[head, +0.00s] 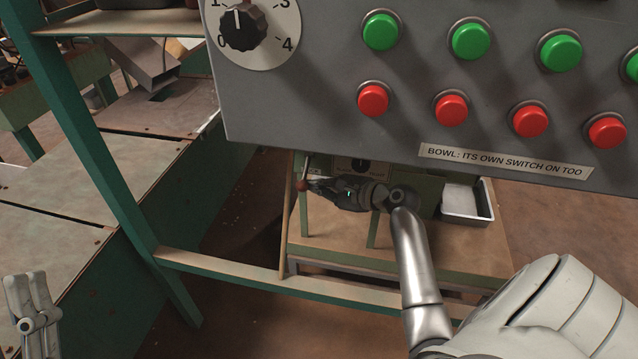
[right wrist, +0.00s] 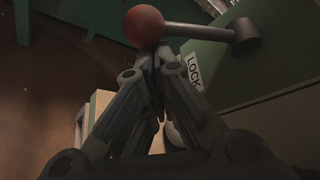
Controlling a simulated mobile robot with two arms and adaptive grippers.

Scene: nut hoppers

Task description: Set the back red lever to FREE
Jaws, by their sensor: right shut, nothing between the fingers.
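One red-balled lever shows, with its ball (head: 303,186) at the left end of a green machine below the grey panel. In the right wrist view the red ball (right wrist: 144,26) sits on a metal bar that runs right to a round pivot (right wrist: 247,37). A LOCK label (right wrist: 193,70) is on the green face below the bar. My right gripper (head: 313,186) is shut and empty, with its fingertips right at the ball; I cannot tell whether they touch it. No FREE label is readable.
A grey panel (head: 300,110) with green and red buttons and a dial (head: 243,27) overhangs my right arm. A metal tray (head: 468,203) lies right of the gripper. A green post (head: 95,150) and rail (head: 220,268) stand at left and in front.

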